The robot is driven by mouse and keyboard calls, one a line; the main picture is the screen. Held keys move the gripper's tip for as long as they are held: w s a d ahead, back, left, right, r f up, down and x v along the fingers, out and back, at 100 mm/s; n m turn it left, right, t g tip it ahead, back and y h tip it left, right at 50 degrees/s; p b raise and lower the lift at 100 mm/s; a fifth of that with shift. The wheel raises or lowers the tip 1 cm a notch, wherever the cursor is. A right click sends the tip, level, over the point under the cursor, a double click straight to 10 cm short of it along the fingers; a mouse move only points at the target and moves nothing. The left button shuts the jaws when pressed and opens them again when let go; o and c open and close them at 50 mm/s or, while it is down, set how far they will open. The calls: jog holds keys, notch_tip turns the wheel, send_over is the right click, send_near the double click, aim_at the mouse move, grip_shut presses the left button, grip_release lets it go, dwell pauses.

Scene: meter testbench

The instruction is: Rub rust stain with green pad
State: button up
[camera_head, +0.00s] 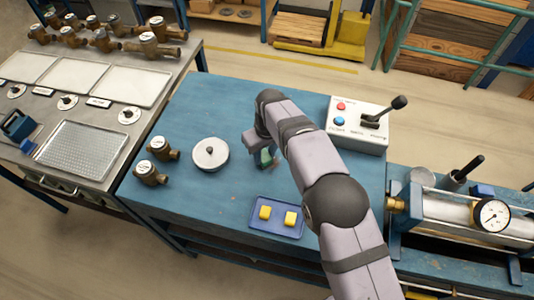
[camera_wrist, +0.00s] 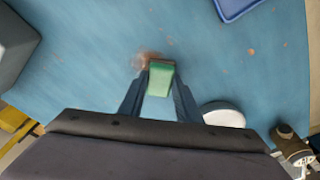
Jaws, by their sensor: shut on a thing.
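The green pad (camera_wrist: 160,79) is held between the fingers of my gripper (camera_wrist: 160,84), which is shut on it. The pad also shows below my gripper in the head view (camera_head: 265,157), partly hidden by my arm. A reddish-brown rust stain (camera_wrist: 146,58) lies on the blue tabletop, right at the pad's far left edge in the wrist view. The pad seems to cover part of the stain. I cannot tell whether the pad touches the surface. In the head view the stain is mostly hidden by my gripper and arm.
A cylinder with a gauge (camera_head: 492,214) is at right. Table space left of the tray is clear.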

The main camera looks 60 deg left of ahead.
jog(key=shift+s+a+f+b, duration=0.1)
jog(key=shift+s+a+b, duration=0.2)
jog(key=shift+s+a, duration=0.75)
jog(key=shift+d, duration=0.1)
jog(key=shift+r+p, duration=1.95)
jog(key=shift+r, duration=1.2)
notch_tip(320, 180, up, 3)
jog(key=shift+p, duration=1.15)
